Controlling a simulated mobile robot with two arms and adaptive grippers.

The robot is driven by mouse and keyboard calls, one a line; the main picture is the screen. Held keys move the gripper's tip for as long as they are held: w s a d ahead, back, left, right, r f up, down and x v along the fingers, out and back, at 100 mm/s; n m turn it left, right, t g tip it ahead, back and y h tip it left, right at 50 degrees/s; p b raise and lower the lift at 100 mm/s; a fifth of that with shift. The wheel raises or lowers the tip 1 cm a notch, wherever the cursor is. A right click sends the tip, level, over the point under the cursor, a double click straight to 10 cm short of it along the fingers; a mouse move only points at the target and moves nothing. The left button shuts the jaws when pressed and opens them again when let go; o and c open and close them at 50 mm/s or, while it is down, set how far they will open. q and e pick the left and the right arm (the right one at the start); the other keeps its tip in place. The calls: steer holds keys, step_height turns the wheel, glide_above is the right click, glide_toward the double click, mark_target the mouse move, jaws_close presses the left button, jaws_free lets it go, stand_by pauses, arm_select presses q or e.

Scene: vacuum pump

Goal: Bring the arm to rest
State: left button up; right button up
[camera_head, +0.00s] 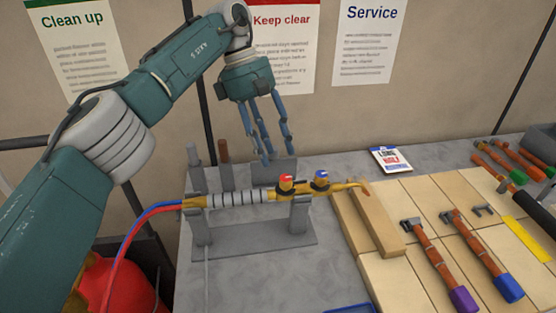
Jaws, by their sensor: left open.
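My left arm comes in from the left, and its gripper (266,128) hangs with the fingers pointing down above the back of the bench. The gripper is open, with blue fingers apart and nothing between them. Below and in front of it, a brass torch-like tool (240,198) with a red and a blue knob lies across a grey stand (265,237). The fingertips look apart from the tool, though the exact gap is hard to tell. My right gripper is not in view.
A grey bench (232,287) holds wooden blocks (370,222), a small card (390,160) and several handled tools (447,265) at right. Red and blue hoses (128,250) run from the tool toward a red cylinder (115,287). Posters (370,40) hang on the wall behind.

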arm_select(q)
steer(key=shift+w+r, duration=0.1)
steer(key=shift+r, duration=0.2)
steer(key=shift+a+r, duration=0.1)
